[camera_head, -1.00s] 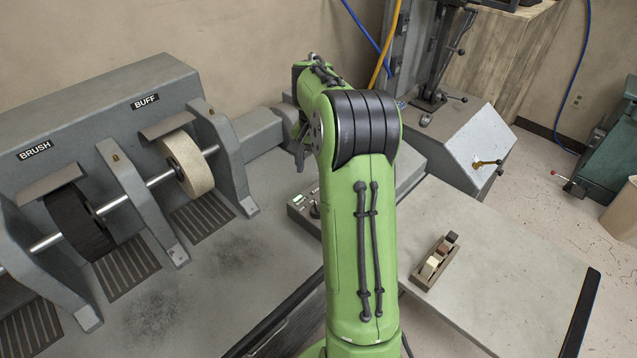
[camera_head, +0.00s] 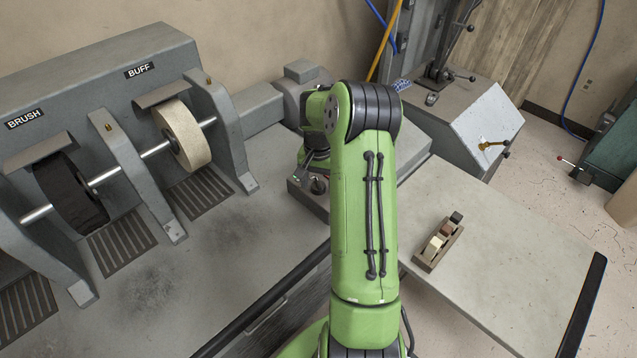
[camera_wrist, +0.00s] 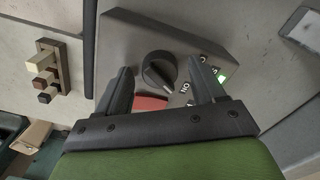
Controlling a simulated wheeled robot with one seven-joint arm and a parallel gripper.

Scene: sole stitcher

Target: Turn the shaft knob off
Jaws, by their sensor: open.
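The black round shaft knob (camera_wrist: 160,70) with a pale pointer line sits on a grey control box (camera_wrist: 140,28) in the wrist view. The knob also shows in the head view (camera_head: 318,186), beside my arm. My gripper (camera_wrist: 163,76) is open, with its fingers to either side of the knob in the picture and nothing held. Whether the fingers are level with the knob or above it, I cannot tell. A red part (camera_wrist: 150,103) and a lit green lamp (camera_wrist: 221,78) are near the knob. Small labels beside it are partly hidden by the right finger.
The brush wheel (camera_head: 72,192) and buff wheel (camera_head: 184,134) stand on the machine to the left. A small wooden holder with blocks (camera_head: 438,243) lies on the side table (camera_head: 510,270). A lever-topped grey unit (camera_head: 485,130) stands at the back right.

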